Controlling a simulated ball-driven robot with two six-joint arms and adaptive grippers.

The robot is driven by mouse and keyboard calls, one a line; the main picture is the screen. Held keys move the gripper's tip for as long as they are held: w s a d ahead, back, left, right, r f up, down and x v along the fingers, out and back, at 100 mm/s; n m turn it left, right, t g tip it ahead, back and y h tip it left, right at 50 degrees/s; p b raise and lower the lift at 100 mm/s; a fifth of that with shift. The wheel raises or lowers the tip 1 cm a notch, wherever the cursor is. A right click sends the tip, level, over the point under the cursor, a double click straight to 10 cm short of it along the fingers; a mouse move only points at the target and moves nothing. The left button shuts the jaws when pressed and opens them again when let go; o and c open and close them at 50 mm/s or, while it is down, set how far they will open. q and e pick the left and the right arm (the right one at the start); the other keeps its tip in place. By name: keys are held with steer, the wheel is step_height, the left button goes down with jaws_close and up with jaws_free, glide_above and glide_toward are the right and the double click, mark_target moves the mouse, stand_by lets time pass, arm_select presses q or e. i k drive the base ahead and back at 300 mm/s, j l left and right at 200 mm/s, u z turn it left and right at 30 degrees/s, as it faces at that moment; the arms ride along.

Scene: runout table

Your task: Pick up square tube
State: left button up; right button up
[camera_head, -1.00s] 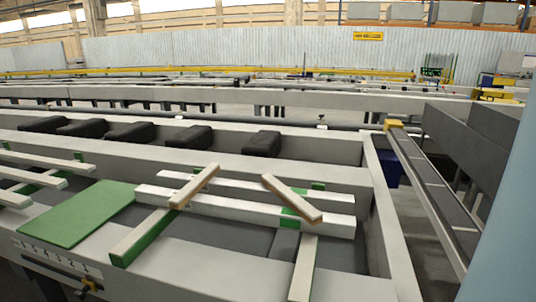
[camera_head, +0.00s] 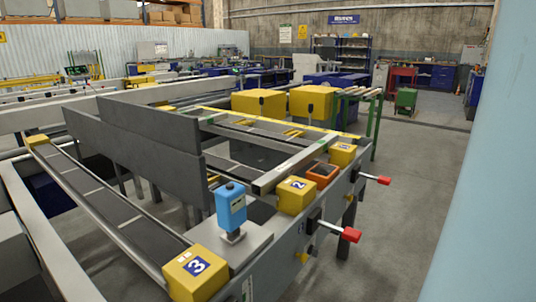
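A grey square-section bar (camera_head: 290,164), which looks like a square tube, lies on the runout table (camera_head: 262,250) at the centre of the view. Its near end is close to a yellow block marked 2 (camera_head: 297,193), and it slants away to the right. I cannot tell whether it is hollow. Another long grey bar (camera_head: 255,137) runs behind it. Neither of my grippers is in view.
A yellow block marked 3 (camera_head: 197,273) and a blue device (camera_head: 231,207) stand at the table's near end. Red-ended handles (camera_head: 350,235) stick out from its right side. Tall dark grey panels (camera_head: 135,145) stand to the left. Open floor (camera_head: 400,190) lies to the right.

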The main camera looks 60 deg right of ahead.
mark_target(260, 186)
steer(key=z, duration=2.1)
steer(key=i+l+u, duration=0.1)
steer(key=u, duration=0.3)
steer(key=l+u, duration=0.15)
steer(key=u, duration=0.25)
steer(key=i+l+u, duration=0.1)
steer(key=u, duration=0.3)
steer(key=l+u, duration=0.2)
steer(key=u, duration=0.15)
